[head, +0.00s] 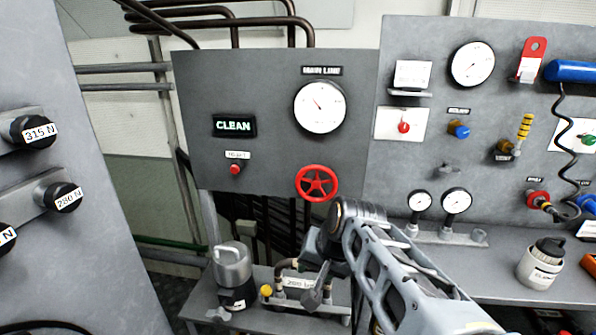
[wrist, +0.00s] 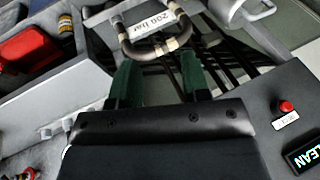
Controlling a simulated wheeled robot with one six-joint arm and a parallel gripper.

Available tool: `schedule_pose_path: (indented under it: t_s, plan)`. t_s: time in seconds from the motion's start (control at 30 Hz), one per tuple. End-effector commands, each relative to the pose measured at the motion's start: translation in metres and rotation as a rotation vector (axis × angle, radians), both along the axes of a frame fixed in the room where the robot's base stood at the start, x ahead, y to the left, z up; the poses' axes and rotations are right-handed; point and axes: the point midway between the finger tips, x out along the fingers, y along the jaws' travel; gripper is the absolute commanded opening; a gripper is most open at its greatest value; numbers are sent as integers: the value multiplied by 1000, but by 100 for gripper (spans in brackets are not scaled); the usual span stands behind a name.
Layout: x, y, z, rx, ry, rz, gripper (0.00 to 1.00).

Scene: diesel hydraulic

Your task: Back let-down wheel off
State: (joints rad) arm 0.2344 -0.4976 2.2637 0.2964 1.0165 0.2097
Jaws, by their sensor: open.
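A red spoked handwheel (head: 317,183) is on the lower right of the grey panel, below the round MAIN LINE gauge (head: 320,107). I take it as the let-down wheel; I see no label on it. It is not in the wrist view. My arm reaches up from the lower right, and its end is bent down below and in front of the wheel, apart from it. In the wrist view my gripper (wrist: 157,70) is open, with two dark green fingers apart and nothing between them. Its fingertips are hard to make out in the head view.
A hose loop with a 200 bar label (wrist: 153,20) lies beyond my fingers. A metal canister (head: 233,270) stands on the low bench. The panel has a lit CLEAN sign (head: 235,126) and a red button (head: 235,170). A gauge board (head: 440,140) stands at right.

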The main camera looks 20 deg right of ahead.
Motion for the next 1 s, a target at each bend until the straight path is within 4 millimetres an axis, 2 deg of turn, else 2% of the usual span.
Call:
schedule_pose_path:
  t_s: [0.03, 0.1, 0.2, 0.4, 0.5, 0.67, 1.0]
  plan:
    - [15, -17, 10, 110, -28, -147, 43]
    - [32, -37, 37, 281, -70, -327, 43]
    - [49, -67, 78, 509, -139, -523, 43]
    - [58, -115, 146, 840, -258, -720, 43]
    - [58, -128, 166, 928, -291, -754, 43]
    - [67, -131, 173, 982, -308, -770, 43]
    - [122, -110, 148, 981, -307, -771, 43]
